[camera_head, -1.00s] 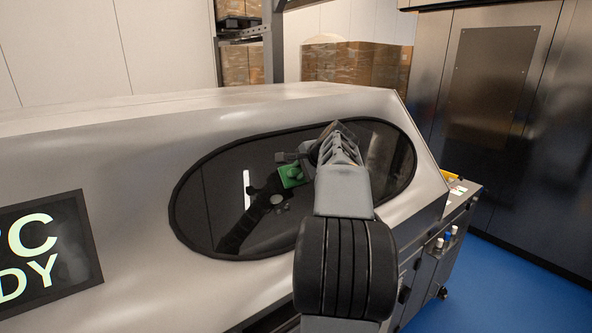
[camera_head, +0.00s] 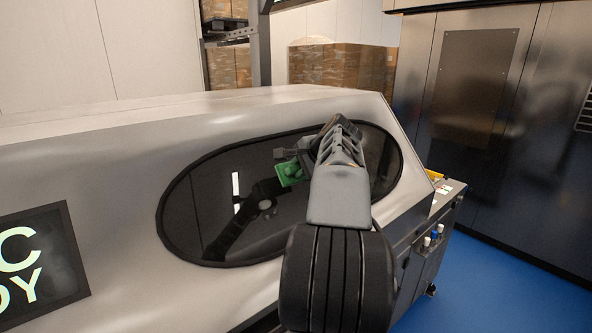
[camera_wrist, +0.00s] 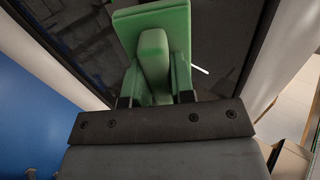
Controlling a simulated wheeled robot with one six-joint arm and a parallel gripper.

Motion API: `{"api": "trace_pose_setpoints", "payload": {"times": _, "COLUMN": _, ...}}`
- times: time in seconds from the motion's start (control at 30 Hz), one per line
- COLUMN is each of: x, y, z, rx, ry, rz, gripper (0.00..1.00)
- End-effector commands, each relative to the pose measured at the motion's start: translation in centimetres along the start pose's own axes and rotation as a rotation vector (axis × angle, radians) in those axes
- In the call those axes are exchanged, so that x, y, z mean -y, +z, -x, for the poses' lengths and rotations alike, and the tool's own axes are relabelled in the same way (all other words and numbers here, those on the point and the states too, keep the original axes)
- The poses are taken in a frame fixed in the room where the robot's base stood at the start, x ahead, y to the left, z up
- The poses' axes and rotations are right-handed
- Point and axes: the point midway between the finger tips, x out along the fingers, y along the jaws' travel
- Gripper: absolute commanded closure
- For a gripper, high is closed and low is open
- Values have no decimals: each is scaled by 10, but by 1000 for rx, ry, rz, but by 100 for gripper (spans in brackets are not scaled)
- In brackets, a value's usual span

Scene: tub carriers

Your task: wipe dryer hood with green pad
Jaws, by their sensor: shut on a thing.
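The dryer hood (camera_head: 110,160) is a long pale metal cover with a dark oval window (camera_head: 215,215) framed in black. The green pad (camera_head: 291,172) is in front of the window, right of its middle. In the wrist view the green pad (camera_wrist: 155,25) has a flat plate and a raised grip block. My gripper (camera_head: 290,160) is shut on that block; its fingers (camera_wrist: 158,95) show on either side. The pad's face is toward the dark glass; I cannot tell whether it touches. My arm hides part of the window's right side.
A display panel (camera_head: 38,258) is on the hood at the left. A cart (camera_head: 432,245) with small bottles stands right of the hood. A tall steel cabinet (camera_head: 475,110) is at the right. Blue floor (camera_head: 480,285) is clear between them. Stacked boxes (camera_head: 340,65) stand behind.

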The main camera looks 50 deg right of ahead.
Motion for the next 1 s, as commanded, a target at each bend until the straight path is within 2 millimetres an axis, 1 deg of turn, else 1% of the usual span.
{"api": "trace_pose_setpoints", "payload": {"times": 0.13, "x": 0, "y": 0, "z": 7, "rx": 0, "ry": -1, "rz": 1, "gripper": 96}}
{"api": "trace_pose_setpoints", "payload": {"times": 0.57, "x": 0, "y": 0, "z": 9, "rx": -1, "ry": -1, "rz": 1, "gripper": 96}}
{"api": "trace_pose_setpoints", "payload": {"times": 1.0, "x": 0, "y": 0, "z": 37, "rx": -1, "ry": -1, "rz": 0, "gripper": 96}}
